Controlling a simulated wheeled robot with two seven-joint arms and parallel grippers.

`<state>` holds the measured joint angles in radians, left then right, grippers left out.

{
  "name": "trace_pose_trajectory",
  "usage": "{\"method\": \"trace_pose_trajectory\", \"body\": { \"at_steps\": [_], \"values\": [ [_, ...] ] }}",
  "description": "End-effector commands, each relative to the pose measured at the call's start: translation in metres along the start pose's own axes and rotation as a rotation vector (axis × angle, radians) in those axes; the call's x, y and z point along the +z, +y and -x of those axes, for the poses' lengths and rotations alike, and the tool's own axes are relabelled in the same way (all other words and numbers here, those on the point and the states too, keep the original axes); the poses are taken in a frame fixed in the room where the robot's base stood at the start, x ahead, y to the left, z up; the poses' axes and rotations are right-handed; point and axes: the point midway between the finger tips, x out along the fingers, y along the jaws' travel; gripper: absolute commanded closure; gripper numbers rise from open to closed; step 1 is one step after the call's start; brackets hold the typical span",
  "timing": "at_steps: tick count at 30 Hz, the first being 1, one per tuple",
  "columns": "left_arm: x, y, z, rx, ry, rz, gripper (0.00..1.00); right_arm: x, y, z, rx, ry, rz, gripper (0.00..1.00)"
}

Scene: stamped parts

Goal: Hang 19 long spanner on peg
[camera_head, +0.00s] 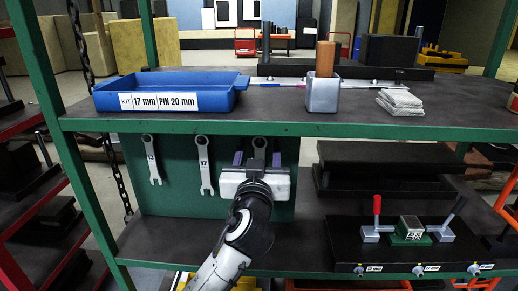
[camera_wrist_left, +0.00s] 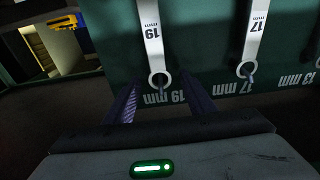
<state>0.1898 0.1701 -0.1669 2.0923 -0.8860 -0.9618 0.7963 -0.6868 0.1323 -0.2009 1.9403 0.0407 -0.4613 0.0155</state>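The 19 mm long spanner (camera_wrist_left: 153,38) hangs against the green panel (camera_wrist_left: 210,77), its ring end at the peg under the "19 mm" label, seen upside down in the left wrist view. In the head view only its upper end (camera_head: 259,143) shows; my gripper hides the rest. My left gripper (camera_head: 258,159) is in front of it, open, its two dark fingers apart on either side of the ring end. In the left wrist view a gap shows between each finger and the spanner. My right gripper is not in view.
The 17 mm spanner (camera_head: 204,166) and the 13 mm spanner (camera_head: 152,160) hang to the left on the panel. Above is a shelf (camera_head: 330,125) with a blue tray (camera_head: 170,92) and a grey cup (camera_head: 323,94). A fixture with a red lever (camera_head: 377,205) is at the right.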

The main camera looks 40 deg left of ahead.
Motion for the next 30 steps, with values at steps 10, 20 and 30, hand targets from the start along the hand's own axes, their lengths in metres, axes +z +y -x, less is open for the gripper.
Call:
{"method": "trace_pose_trajectory", "body": {
  "at_steps": [10,20,30],
  "values": [
    [0.003,0.001,0.014,0.002,-0.003,0.001,0.5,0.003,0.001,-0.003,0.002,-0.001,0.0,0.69],
    [0.003,0.0,0.077,0.001,-0.004,0.004,0.5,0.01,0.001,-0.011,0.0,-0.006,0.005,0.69],
    [0.0,0.0,0.103,0.0,-0.001,0.001,0.5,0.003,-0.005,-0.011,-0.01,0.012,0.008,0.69]
  ]
}}
